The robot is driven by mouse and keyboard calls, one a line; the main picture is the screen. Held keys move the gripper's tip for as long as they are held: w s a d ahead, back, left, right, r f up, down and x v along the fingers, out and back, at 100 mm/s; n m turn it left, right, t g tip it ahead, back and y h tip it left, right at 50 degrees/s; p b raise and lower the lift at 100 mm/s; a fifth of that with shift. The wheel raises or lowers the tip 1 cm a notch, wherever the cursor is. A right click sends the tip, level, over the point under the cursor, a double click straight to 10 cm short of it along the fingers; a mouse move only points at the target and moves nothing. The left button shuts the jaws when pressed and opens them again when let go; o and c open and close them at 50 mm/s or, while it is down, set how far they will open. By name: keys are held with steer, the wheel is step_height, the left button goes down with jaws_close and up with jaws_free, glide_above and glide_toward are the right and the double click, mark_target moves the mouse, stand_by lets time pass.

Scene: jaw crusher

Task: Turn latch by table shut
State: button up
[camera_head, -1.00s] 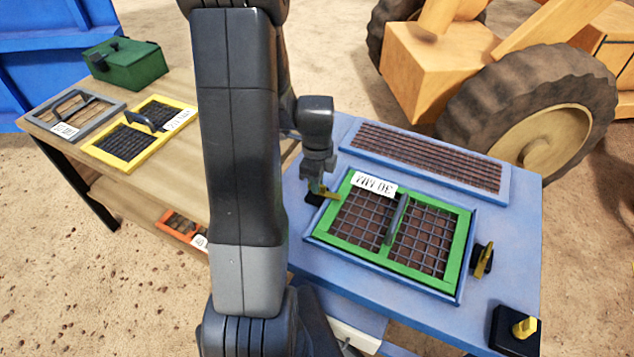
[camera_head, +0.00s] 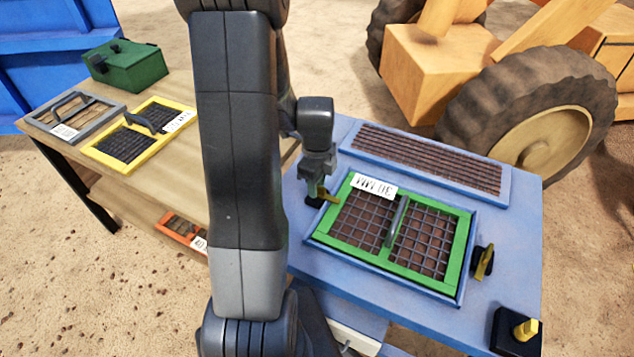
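The latch by the table (camera_head: 328,196) has a yellow handle on a dark base at the left edge of the green-framed 30 MM screen (camera_head: 441,277) on the blue crusher. Its handle points right, toward the green frame; whether it overlaps the frame is too small to tell. My gripper (camera_head: 316,187) points down at this latch, at or touching the handle, and hides part of it. Its fingers are too small and dark to tell open from shut. A second yellow latch (camera_head: 484,262) is on the right side of the screen, its handle lying along the frame's edge.
A wooden table (camera_head: 62,140) at left holds a grey-framed screen (camera_head: 75,113), a yellow-framed screen (camera_head: 137,135) and a green box (camera_head: 124,65). An orange-framed screen (camera_head: 182,228) lies on its lower shelf. A black box with a yellow knob (camera_head: 517,331) sits at the crusher's near right corner.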

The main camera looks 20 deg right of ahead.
step_height(320, 180, up, 14)
steer(key=shift+p, duration=0.35)
stand_by(0.4)
steer(key=shift+f, duration=0.15)
step_height(320, 180, down, 14)
steer(key=shift+r+b, duration=0.1)
steer(key=shift+b, duration=0.25)
stand_by(0.4)
